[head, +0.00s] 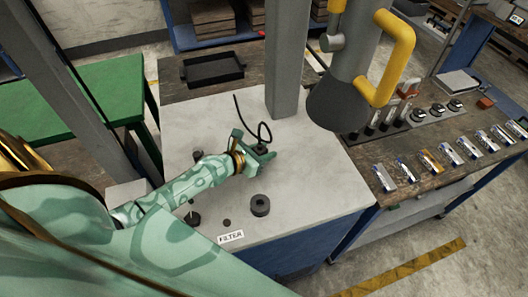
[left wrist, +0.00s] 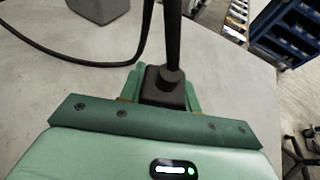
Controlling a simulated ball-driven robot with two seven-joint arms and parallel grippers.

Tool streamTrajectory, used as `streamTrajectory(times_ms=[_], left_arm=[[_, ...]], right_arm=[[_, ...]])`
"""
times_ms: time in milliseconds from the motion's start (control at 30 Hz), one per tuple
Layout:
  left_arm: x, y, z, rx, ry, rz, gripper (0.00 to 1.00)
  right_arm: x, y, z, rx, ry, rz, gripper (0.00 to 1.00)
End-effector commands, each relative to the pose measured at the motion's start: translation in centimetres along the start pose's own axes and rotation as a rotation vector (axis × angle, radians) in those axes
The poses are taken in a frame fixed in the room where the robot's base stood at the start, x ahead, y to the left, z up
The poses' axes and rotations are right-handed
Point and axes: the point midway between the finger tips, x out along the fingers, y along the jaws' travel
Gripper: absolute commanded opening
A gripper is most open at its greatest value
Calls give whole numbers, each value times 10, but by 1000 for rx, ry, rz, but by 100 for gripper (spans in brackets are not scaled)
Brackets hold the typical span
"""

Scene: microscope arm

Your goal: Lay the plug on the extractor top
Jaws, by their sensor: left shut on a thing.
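The plug (head: 261,149) is a small dark block with a black cable (head: 237,108) looping up behind it. My left gripper (head: 262,155) is shut on the plug over the light grey extractor top (head: 310,185). In the left wrist view the dark plug (left wrist: 165,88) sits between the green fingers, with a black stem rising from it and the cable curving off to the left. I cannot tell whether the plug touches the top. My right gripper is not in view.
A dark ring (head: 260,205), a FILTER label (head: 231,237) and small dark knobs are on the extractor top. A grey post (head: 287,60) rises at its back. The dark hood (head: 345,103) with a yellow handle (head: 398,60) hangs at right. The right front of the top is bare.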

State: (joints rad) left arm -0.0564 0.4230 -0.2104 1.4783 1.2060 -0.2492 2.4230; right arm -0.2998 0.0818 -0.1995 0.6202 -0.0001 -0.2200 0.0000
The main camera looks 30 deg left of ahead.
Motion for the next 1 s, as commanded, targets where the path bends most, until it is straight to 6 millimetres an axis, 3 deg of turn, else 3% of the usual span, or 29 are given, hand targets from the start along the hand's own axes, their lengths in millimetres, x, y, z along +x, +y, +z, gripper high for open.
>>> streamTrajectory(times_ms=[67,100,167,567,1000], left_arm=[[1,0,-3,0,0,0,7],[1,0,-3,0,0,0,38],[1,0,-2,0,0,0,54],[-8,0,0,-1,3,0,54],[-102,0,0,1,3,-1,54]], right_arm=[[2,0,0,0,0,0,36],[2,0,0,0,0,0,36],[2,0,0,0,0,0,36],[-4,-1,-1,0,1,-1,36],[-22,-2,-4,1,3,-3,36]])
